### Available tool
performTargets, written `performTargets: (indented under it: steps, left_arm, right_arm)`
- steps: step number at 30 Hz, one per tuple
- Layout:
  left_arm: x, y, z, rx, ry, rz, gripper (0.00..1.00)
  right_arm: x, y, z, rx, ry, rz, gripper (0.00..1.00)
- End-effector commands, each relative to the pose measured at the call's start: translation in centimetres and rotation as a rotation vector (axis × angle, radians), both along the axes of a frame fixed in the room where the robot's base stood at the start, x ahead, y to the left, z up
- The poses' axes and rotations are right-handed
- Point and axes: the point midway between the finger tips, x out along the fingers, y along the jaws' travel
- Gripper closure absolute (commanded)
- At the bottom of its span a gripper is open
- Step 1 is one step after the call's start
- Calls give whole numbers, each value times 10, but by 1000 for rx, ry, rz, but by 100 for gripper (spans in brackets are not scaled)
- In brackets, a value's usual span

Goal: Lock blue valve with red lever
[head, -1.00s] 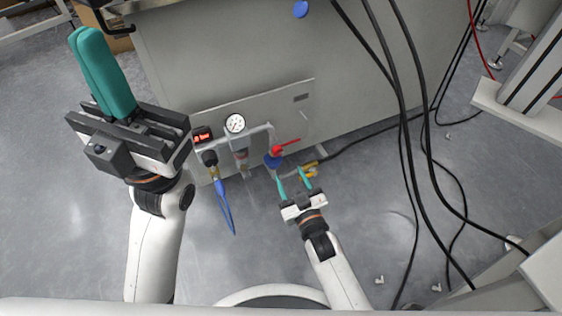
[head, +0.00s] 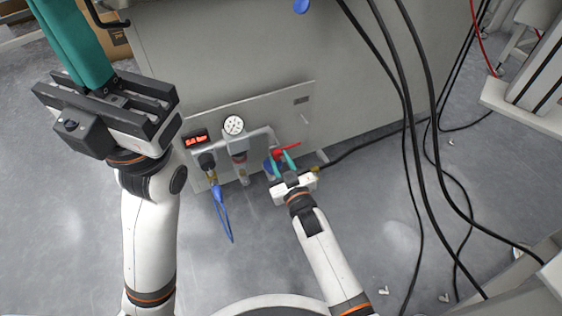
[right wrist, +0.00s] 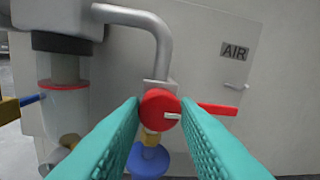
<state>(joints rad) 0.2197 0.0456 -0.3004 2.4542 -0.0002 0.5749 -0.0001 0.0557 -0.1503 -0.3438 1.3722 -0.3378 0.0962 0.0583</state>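The valve has a round red hub (right wrist: 160,108) with a red lever (right wrist: 217,108) pointing right. The blue valve part (right wrist: 148,160) sits just below the hub; its edge also shows in the head view (head: 268,168). The red lever appears in the head view (head: 288,150) beyond my fingers. My right gripper (head: 283,157) is open at the valve; its teal fingertips (right wrist: 160,105) lie on either side of the hub. I cannot tell whether they touch it. My left gripper (head: 70,35) is raised at the upper left, its teal fingers close together, tips cut off.
A gauge (head: 233,125), a red digital display (head: 195,140) and a blue hose (head: 221,209) are left of the valve on the grey cabinet (head: 230,60). A pipe (right wrist: 150,20) runs above the hub. Black cables (head: 411,130) hang at right.

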Motion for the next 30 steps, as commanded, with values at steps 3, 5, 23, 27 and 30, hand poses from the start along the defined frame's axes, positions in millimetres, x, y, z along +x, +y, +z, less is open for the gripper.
performTargets:
  steps: [3, 5, 23, 27, 30]
  left_arm:
    - [0, 0, 0, 0, 0, 0, 100]
    - [0, 0, 0, 0, 0, 0, 100]
    - [8, 2, -8, -3, 79, -3, 100]
    - [10, 3, -13, -7, 121, -5, 100]
    - [10, 3, -18, -9, 147, -8, 100]
  right_arm:
    - [0, 0, 0, 0, 0, 0, 98]
    - [0, 0, 0, 0, 0, 1, 100]
    - [0, 0, 4, 173, 88, 0, 100]
    - [-1, 0, 4, 284, 144, 0, 100]
    - [-1, 0, 4, 368, 186, 1, 100]
